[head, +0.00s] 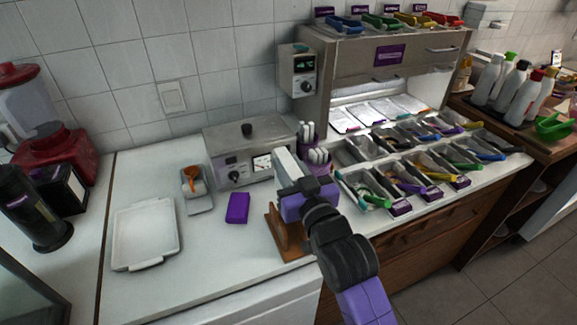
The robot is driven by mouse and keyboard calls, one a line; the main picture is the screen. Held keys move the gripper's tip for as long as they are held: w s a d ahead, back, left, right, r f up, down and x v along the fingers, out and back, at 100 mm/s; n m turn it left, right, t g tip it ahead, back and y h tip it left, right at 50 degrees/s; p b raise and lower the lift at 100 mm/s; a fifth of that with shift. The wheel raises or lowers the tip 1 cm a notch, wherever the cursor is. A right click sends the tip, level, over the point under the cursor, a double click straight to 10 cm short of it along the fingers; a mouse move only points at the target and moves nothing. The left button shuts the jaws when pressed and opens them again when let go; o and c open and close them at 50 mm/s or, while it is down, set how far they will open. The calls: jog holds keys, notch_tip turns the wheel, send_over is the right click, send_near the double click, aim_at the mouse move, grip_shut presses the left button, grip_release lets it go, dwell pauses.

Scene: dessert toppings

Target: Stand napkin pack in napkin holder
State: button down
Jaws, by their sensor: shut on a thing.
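My gripper (290,186) is over the counter, in front of the grey warmer. It is shut on a white, flat block, which looks like the napkin pack (288,164) and points up and away from the gripper at a tilt. The fingertips are largely hidden by the purple gripper body. A brown wooden stand, which looks like the napkin holder (283,238), is on the counter just below and left of my gripper. My arm covers its right side. The pack is above the holder and appears apart from it.
A purple packet (238,208) lies left of the holder. The grey warmer (246,150) is behind, and cups with white utensils (318,158) are close on the right. Topping bins (365,190) stand further right. A white tray (146,234) is at left; the front counter is clear.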

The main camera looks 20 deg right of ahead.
jog(key=shift+a+f+b, duration=0.1)
jog(key=shift+f+b, duration=3.7)
jog(key=shift+f, duration=1.4)
jog(key=c, duration=1.1)
grip_release()
jog(key=shift+o, duration=0.2)
jog(key=s, duration=0.7)
jog(key=shift+s+b, duration=0.4)
